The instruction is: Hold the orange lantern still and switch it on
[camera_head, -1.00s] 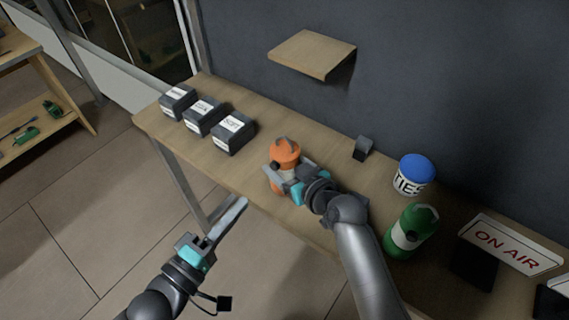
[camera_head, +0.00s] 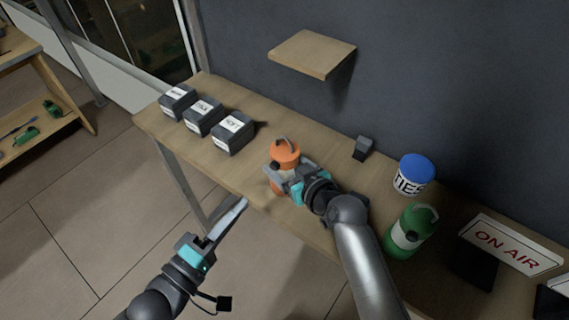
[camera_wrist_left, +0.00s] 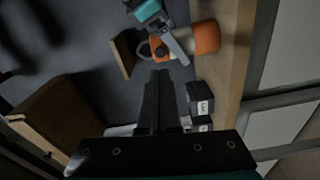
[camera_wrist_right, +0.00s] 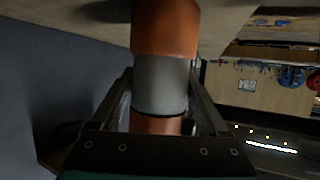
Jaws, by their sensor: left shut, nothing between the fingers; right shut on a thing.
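The orange lantern (camera_head: 285,151) stands near the front edge of the wooden table, with an orange top, a dark handle and a dark knob on its side. My right gripper (camera_head: 280,178) is shut around its middle. The right wrist view shows the fingers on either side of the lantern's grey band (camera_wrist_right: 161,86). My left gripper (camera_head: 243,203) is shut and empty, in front of the table edge, left of and below the lantern. In the left wrist view its closed fingers (camera_wrist_left: 158,76) point toward the lantern's knob (camera_wrist_left: 161,52), apart from it.
Three dark labelled boxes (camera_head: 203,117) stand left of the lantern. A wall shelf (camera_head: 312,53) hangs behind.

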